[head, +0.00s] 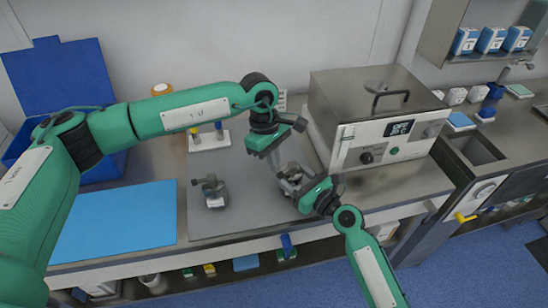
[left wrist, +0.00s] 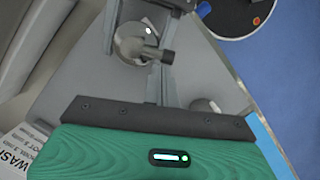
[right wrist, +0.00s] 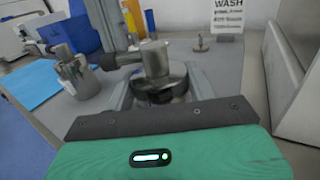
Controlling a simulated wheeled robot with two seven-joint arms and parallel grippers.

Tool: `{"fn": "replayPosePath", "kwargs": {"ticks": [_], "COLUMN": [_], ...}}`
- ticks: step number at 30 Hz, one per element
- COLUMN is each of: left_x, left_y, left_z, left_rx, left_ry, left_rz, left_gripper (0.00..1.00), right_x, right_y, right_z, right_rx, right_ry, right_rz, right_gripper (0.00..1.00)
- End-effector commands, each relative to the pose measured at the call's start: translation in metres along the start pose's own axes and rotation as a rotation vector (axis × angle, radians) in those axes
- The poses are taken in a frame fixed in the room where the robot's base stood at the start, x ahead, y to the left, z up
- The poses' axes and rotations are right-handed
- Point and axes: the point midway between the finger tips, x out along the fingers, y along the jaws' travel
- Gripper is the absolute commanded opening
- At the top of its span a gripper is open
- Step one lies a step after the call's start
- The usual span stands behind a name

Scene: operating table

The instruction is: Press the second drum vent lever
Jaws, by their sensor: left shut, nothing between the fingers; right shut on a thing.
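A small grey metal drum (head: 291,171) with a lever on top stands at the right of the grey mat. My right gripper (head: 296,185) is shut on it from the front right. In the right wrist view this drum (right wrist: 160,82) is between the fingers, its dark lever pointing left. My left gripper (head: 274,160) is shut and empty, pointing down close beside that drum's top. The left wrist view shows the drum (left wrist: 128,42) and its lever just past the fingers; contact cannot be told. Another similar drum (head: 214,192) stands apart at the left of the mat.
A metal box with a lid handle and display (head: 365,115) stands right behind the held drum. A blue sheet (head: 120,220) lies left, a blue bin (head: 60,80) behind it. A white holder with bottles (head: 208,140) stands at the back. The mat's front (head: 240,222) is clear.

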Motion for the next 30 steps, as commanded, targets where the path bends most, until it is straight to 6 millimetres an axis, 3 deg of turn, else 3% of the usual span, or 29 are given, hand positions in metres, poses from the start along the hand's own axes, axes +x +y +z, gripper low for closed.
{"fn": "replayPosePath", "kwargs": {"ticks": [21, 30], "left_x": [0.007, 0.008], "left_y": [-0.01, -0.009], "left_z": [0.029, 0.036], "left_rx": [-0.63, -0.738], "left_ry": [-0.001, -0.002], "left_rz": [0.148, 0.173], "left_gripper": [0.0, 0.0], "right_x": [0.0, 0.0], "right_y": [0.0, 0.0], "right_z": [0.0, 0.0], "right_rx": [-0.001, -0.001], "right_ry": [0.0, 0.0], "right_rz": [0.0, 0.001], "right_gripper": [0.22, 0.22]}}
